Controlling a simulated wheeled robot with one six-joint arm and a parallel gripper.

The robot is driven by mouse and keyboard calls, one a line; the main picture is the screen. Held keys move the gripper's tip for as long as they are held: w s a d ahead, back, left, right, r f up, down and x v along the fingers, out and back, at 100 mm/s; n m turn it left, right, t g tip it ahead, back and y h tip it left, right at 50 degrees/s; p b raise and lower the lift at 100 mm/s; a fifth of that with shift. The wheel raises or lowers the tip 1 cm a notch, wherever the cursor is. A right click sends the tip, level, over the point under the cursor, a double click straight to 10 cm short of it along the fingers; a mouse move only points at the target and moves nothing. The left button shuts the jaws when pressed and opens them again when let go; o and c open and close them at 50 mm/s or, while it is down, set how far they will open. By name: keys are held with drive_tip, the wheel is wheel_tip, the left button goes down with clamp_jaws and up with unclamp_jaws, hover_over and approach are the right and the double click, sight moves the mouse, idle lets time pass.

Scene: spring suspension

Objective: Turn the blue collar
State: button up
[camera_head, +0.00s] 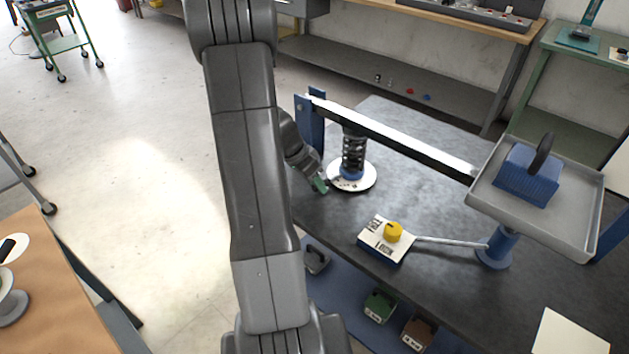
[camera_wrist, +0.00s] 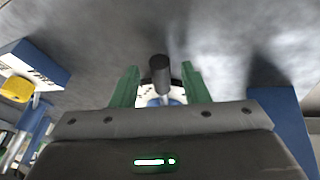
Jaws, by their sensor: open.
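The blue collar (camera_head: 351,174) sits at the foot of the black coil spring (camera_head: 354,150), on a round white dial plate (camera_head: 368,183). In the wrist view a sliver of the blue collar (camera_wrist: 165,102) shows low between my fingers. A short dark cylindrical peg (camera_wrist: 160,76) stands in front of it, between the two green fingers. My gripper (camera_head: 320,185) is at the left edge of the dial plate, beside the collar. In the wrist view my gripper (camera_wrist: 159,70) is open, with gaps on both sides of the peg. My gripper's body hides most of the collar there.
A long beam (camera_head: 395,134) runs above the spring from a blue post (camera_head: 312,122) to a grey tray (camera_head: 482,205) holding a blue weight (camera_head: 530,178). A white box with a yellow knob (camera_head: 393,232) stands in front.

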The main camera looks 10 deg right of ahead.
clamp_jaws()
drive_tip(key=shift+w+a+f+m+g+b, duration=0.1)
drive_tip(key=shift+w+a+m+g+b, duration=0.15)
drive_tip(key=shift+w+m+b, duration=0.5)
drive_tip(key=shift+w+a+f+m+g+b, duration=0.1)
drive_tip(key=shift+w+m+g+b, duration=0.15)
drive_tip(key=shift+w+m+b, duration=0.5)
drive_tip(key=shift+w+r+m+g, duration=0.2)
drive_tip(key=shift+w+m+g, duration=0.3)
drive_tip(key=shift+w+m, duration=0.5)
drive_tip(key=shift+w, duration=0.15)
unclamp_jaws()
drive_tip(key=shift+y, duration=0.3)
drive_tip(key=v, duration=1.3)
drive_tip(key=shift+a+r, duration=0.25)
drive_tip(key=shift+r, duration=0.1)
